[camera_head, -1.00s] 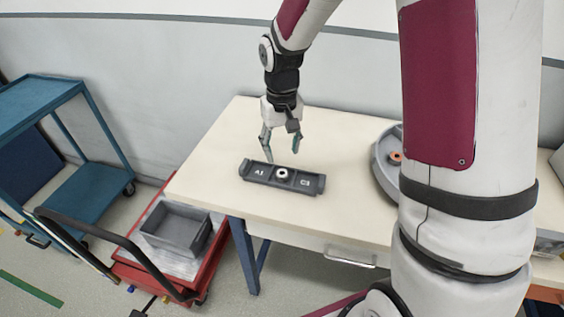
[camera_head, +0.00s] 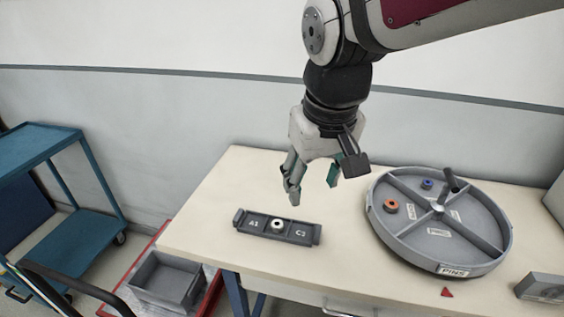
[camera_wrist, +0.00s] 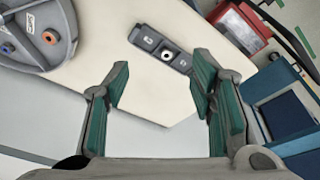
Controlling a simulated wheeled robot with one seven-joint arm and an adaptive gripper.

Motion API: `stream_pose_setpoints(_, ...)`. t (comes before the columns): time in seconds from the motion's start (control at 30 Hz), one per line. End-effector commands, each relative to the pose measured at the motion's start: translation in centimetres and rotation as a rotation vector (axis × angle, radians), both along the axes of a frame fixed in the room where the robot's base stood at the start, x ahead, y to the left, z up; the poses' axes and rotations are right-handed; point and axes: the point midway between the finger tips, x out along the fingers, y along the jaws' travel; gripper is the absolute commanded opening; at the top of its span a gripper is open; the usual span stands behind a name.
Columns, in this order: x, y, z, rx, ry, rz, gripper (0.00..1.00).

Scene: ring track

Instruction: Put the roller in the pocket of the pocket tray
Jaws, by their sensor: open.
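The roller (camera_head: 277,224), a white ring with a dark centre, sits in the middle of the dark grey pocket tray (camera_head: 301,233), between the labels A1 and C1 or C3. In the wrist view the roller (camera_wrist: 166,54) also shows in the tray (camera_wrist: 183,63), ahead of and between the fingers. My gripper (camera_head: 313,190) is open and empty, above the table behind the tray and apart from it. In the wrist view my gripper (camera_wrist: 162,95) has its green-padded fingers spread wide.
A round grey divided tray (camera_head: 476,259) labelled PINS stands on the right, holding an orange ring (camera_head: 391,206) and a blue ring (camera_head: 427,184). A small red triangle (camera_head: 447,292) lies before it. A grey bin (camera_head: 163,281) and blue cart (camera_head: 40,147) stand left, off the table.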

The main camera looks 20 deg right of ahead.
Motion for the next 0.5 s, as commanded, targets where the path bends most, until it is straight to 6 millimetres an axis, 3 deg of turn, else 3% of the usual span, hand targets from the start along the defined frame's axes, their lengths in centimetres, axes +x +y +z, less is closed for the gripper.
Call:
stream_pose_setpoints(0.03, -1.7, 0.0, 0.6, 0.003, -0.029, 0.003, 0.5)
stream_pose_setpoints(0.2, -6.2, 0.1, 1.1, 0.017, -0.092, 0.016, 0.5)
stream_pose_setpoints(0.33, -8.2, 0.1, 0.9, 0.028, -0.123, 0.022, 0.5)
stream_pose_setpoints(0.5, -9.2, 0.2, 0.8, 0.034, -0.135, 0.027, 0.5)
